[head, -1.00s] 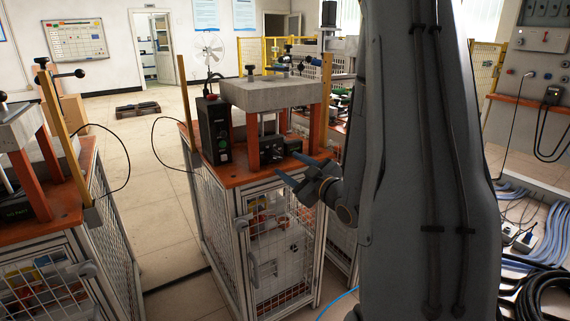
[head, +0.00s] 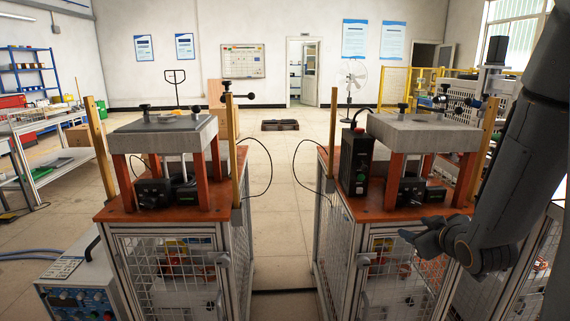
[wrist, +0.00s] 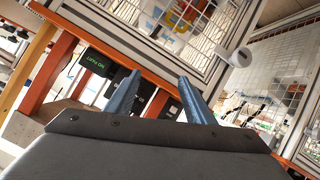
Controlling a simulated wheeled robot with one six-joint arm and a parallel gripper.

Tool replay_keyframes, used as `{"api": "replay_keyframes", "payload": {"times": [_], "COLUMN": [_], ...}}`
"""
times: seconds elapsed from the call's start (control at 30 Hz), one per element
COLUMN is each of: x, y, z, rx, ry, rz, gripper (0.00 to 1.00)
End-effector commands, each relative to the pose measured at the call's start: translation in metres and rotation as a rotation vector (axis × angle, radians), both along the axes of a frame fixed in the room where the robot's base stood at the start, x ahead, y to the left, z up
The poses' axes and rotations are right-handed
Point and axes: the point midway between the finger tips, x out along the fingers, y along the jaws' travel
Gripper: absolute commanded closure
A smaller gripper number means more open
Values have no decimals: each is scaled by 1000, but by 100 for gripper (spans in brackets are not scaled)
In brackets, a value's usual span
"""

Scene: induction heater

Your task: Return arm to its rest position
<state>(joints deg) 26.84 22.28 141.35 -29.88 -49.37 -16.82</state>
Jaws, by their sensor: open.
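My gripper (head: 418,235) is at the right in the head view, in front of the right workstation (head: 345,195), near the front edge of its orange top. My arm (head: 515,150) comes down from the upper right corner. In the wrist view the two blue-grey fingers (wrist: 157,97) are apart with nothing between them. Beyond them the wrist view shows the orange edge (wrist: 150,72) and wire-mesh front (wrist: 190,30) of a workstation, seen tilted. No object is held.
A second workstation (head: 105,212) with a similar fixture stands at the left. A blue-fronted instrument box (head: 80,285) is at the lower left. A black box (head: 355,162) stands on the right workstation. Open floor (head: 283,220) lies between the two workstations.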

Motion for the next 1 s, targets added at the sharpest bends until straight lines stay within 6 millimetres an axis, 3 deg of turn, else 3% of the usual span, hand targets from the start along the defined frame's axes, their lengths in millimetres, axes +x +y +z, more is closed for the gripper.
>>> {"api": "replay_keyframes", "payload": {"times": [0.17, 0.27, 0.6, 0.7, 0.83, 1.0], "x": [-33, -63, -195, -225, -247, -253], "y": [34, 55, 139, 157, 168, 171], "z": [-5, -8, 10, 19, 25, 26], "rx": [59, 101, 235, 259, 275, 279], "ry": [262, 414, 905, 1002, 1073, 1093], "rz": [-91, -151, -322, -351, -372, -378], "gripper": [51, 51, 51, 51, 51, 51]}}
